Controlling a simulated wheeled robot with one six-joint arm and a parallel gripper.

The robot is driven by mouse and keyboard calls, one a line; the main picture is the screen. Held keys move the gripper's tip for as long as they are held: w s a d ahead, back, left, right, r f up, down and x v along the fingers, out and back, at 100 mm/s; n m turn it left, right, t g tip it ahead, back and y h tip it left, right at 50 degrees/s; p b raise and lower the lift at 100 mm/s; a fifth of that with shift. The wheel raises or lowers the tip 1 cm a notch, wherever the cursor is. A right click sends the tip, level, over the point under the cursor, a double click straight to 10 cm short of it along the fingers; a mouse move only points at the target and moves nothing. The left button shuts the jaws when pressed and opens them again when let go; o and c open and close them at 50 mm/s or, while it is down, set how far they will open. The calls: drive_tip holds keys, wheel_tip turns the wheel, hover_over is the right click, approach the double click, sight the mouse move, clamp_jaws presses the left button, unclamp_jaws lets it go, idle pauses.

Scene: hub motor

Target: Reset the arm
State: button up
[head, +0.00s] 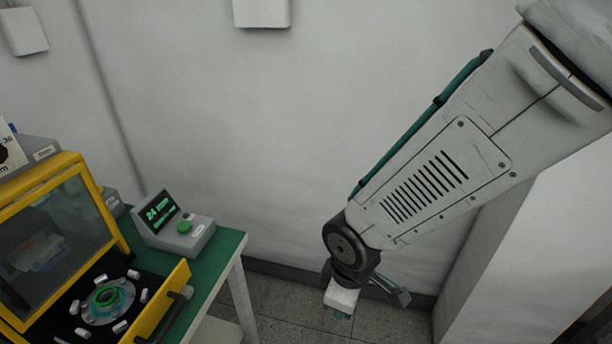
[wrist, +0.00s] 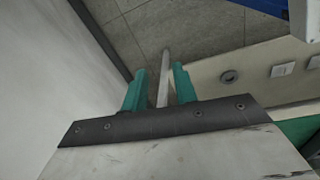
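My arm reaches down from the upper right in the head view. My gripper (head: 339,313) hangs low in front of the wall, to the right of the green-topped table (head: 222,262) and apart from it. In the wrist view my gripper (wrist: 159,80) shows two teal fingers with a gap between them. A pale narrow bar (wrist: 164,75) shows in that gap; it looks like something behind the fingers, not held. The fingers are small and mostly hidden in the head view.
A yellow-framed machine (head: 145,318) with a clear cover holds a round part with a green ring (head: 107,297). A grey display unit (head: 172,224) with a green button stands on the table. A white block (head: 545,235) stands at the right. Floor (head: 290,300) is bare between.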

drive_tip(key=s+d+r+m, duration=0.4)
drive_tip(key=d+r+m, duration=0.2)
drive_tip(key=d+r, duration=0.3)
drive_tip(key=s+d+r+m, duration=0.5)
drive_tip(key=d+r+m, duration=0.2)
drive_tip(key=d+r, duration=0.3)
wheel_tip(320, 180, up, 2)
drive_tip(key=shift+d+r, duration=0.1)
drive_tip(key=shift+d, duration=0.2)
drive_tip(key=shift+s+a, duration=0.1)
